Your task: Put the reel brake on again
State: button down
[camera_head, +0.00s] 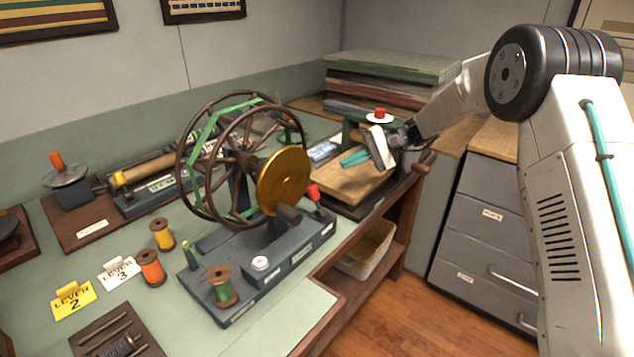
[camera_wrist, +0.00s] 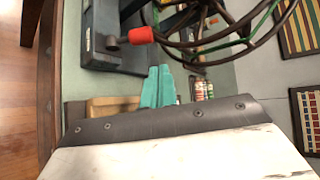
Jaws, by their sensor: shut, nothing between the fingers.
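The large spoked reel (camera_head: 240,160) stands upright on a dark grey base (camera_head: 300,245), with a brass disc (camera_head: 284,181) on its near side. A short lever with a red knob (camera_head: 313,192) rises from the base right of the disc; it looks like the reel brake. In the wrist view the red knob (camera_wrist: 141,36) is just beyond and left of my fingertips, apart from them. My gripper (camera_head: 355,158), with teal fingers, is shut and empty, right of the lever and above a wooden board. The fingers also show in the wrist view (camera_wrist: 158,87).
The wooden board (camera_head: 345,185) lies on the bench under my gripper. A device with a red-topped white disc (camera_head: 379,117) stands behind it. Thread spools (camera_head: 221,285) and label cards (camera_head: 73,300) stand front left. Grey drawers (camera_head: 485,215) are at right.

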aim_at(317, 200)
jog(key=shift+y, duration=0.4)
jog(key=w+f, duration=0.2)
jog(key=f, duration=0.1)
jog(key=shift+w+a+f, duration=0.15)
jog(key=shift+w+a, duration=0.15)
jog(key=shift+a, duration=0.1)
jog(key=shift+w+a+f, duration=0.15)
jog(key=shift+w+f, duration=0.1)
jog(key=shift+f, duration=0.05)
jog(key=shift+a+f, duration=0.15)
jog(key=shift+a, duration=0.1)
jog(key=s+a+f, duration=0.1)
jog(key=s+a, duration=0.3)
jog(key=a, duration=0.3)
jog(key=shift+s+a+f, duration=0.15)
jog(key=shift+s+a, duration=0.05)
jog(key=shift+s, duration=0.2)
jog(key=shift+s+t, duration=0.1)
jog(key=shift+t, duration=0.2)
